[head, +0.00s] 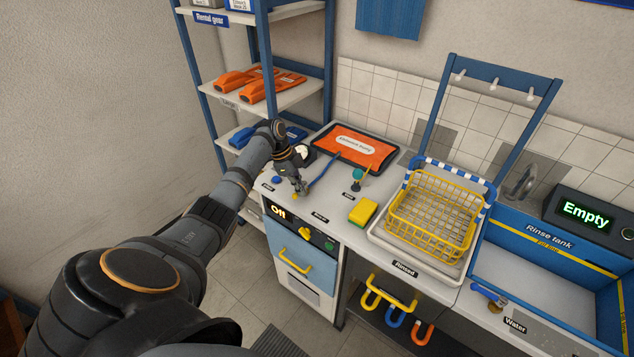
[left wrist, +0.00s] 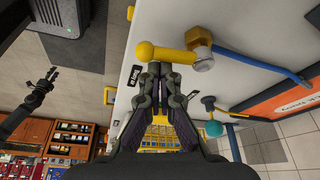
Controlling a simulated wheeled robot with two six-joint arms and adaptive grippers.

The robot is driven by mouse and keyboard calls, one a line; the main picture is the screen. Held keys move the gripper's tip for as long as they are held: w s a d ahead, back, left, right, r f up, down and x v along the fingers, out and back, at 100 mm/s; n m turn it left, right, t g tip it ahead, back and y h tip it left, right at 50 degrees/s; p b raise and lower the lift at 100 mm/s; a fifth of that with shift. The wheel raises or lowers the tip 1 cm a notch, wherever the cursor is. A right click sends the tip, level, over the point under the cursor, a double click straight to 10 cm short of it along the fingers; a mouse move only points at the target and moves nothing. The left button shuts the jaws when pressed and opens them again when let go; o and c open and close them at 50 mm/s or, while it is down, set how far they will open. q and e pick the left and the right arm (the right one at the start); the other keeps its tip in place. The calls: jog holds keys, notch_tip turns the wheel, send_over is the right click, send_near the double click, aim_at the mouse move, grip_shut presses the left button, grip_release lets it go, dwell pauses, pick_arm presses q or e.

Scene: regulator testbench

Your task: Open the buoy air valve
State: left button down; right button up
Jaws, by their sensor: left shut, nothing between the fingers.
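The buoy air valve shows in the left wrist view as a yellow lever (left wrist: 168,54) with a round knob at its left end, a silver nut and a brass-coloured body (left wrist: 198,37). A blue hose (left wrist: 250,60) runs from the body towards the orange buoy (left wrist: 295,95), which lies flat on the counter in the head view (head: 356,144). My left gripper (left wrist: 160,69) is shut and empty, its fingertips right beside the lever; I cannot tell if they touch it. In the head view, my left gripper (head: 301,187) mostly hides the valve. My right gripper (left wrist: 48,78) shows small in the left wrist view.
A teal ball on a stand (head: 357,174) and a yellow sponge (head: 363,212) are on the counter to the right. A yellow wire basket (head: 430,222) stands beyond them. Below the valve, the cabinet front has an "Off" display (head: 278,211) and a yellow knob (head: 304,233). A shelf rack (head: 262,60) stands behind.

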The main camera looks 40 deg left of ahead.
jog(key=shift+r, duration=0.1)
dwell(0.3)
pick_arm(q)
jog(key=d+p, duration=0.1)
jog(key=d+r+p, duration=0.1)
jog(key=d+p, duration=0.1)
jog(key=d, duration=0.1)
jog(key=shift+w+r, duration=0.2)
jog(key=shift+w, duration=0.2)
jog(key=shift+s+a+r+b, duration=0.15)
jog(key=shift+a+r+b, duration=0.35)
jog(key=shift+r+b, duration=0.25)
jog(key=w+b+v, duration=0.1)
jog(key=v, duration=0.6)
jog(key=shift+s+r+b, duration=0.35)
jog(key=shift+b, duration=0.05)
pick_arm(e)
jog(key=shift+s+d+f, duration=0.1)
jog(key=shift+s+f, duration=0.15)
jog(key=shift+s, duration=0.2)
pick_arm(q)
jog(key=shift+a, duration=0.15)
jog(key=shift+f, duration=0.1)
